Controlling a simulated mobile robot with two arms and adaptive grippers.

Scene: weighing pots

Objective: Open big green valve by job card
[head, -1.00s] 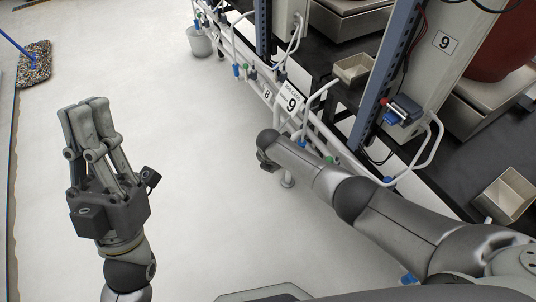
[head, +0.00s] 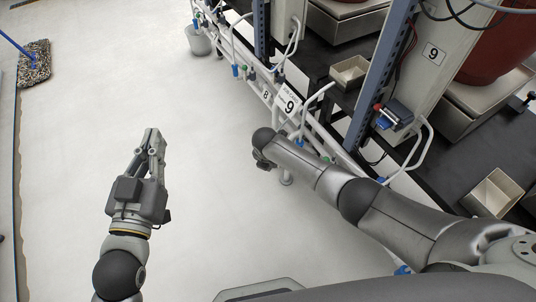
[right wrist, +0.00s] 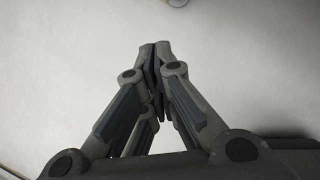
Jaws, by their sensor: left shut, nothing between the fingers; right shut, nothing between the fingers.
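A white job card with a 9 (head: 289,102) hangs on the white pipe frame beside a smaller tag with an 8 (head: 266,96). A small green part (head: 246,71) shows on the pipes, next to blue ones. Another green part (head: 328,158) is partly hidden behind my right arm. I cannot tell which is the big green valve. My left gripper (head: 152,137) is shut and empty above the floor, well left of the pipes.
A blue rack post (head: 378,75) and black shelves with open trays (head: 350,72) stand at the right. A white column with a 9 (head: 432,54) carries a blue-and-red fitting (head: 394,117). A bucket (head: 198,40) and mop (head: 35,65) are far left.

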